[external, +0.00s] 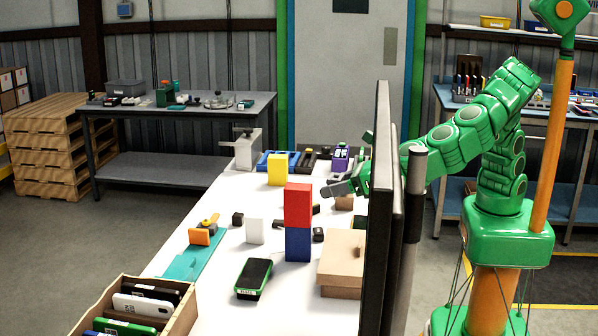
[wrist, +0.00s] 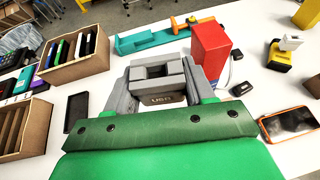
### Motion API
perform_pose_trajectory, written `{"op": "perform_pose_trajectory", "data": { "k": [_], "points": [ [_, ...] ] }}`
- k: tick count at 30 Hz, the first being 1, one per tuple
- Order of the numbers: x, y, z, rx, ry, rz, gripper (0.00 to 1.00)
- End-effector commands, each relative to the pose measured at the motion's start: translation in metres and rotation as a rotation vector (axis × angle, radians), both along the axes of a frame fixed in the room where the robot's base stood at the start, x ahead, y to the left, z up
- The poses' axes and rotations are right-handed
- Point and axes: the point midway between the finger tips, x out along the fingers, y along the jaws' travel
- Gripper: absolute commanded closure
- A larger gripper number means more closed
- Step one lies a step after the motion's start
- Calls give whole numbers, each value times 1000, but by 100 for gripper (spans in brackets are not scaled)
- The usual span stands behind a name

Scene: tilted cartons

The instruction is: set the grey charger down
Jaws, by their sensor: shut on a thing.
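My gripper (wrist: 163,88) is shut on the grey charger (wrist: 158,97), a blocky grey piece with dark lettering, held between the two grey fingers in the wrist view. In the external view the gripper (external: 353,185) is partly hidden by a dark upright panel. The grey charger (external: 337,190) shows there as a small grey block at its tip, over the far part of the white table (external: 215,290). I cannot tell whether it touches anything beneath.
A red block (external: 298,203) stands on a blue block (external: 298,244), with a cardboard box (external: 342,258) beside them. A carton of phones (external: 125,292) is at the near left. A black-and-green device (external: 254,277) lies in front. The dark panel (external: 380,220) stands at the table's right side.

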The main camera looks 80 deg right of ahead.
Motion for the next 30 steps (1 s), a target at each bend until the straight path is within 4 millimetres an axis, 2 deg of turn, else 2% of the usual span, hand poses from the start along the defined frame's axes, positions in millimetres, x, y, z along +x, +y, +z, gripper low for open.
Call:
{"op": "perform_pose_trajectory", "data": {
  "k": [8, 18, 24, 30],
  "points": [
    [26, -68, 3, 0, -2, -117, 78],
    [52, -205, 6, 0, -4, -345, 78],
    [53, -287, 7, 2, -8, -482, 78],
    [42, -369, 6, 3, -5, -621, 78]
  ]
}}
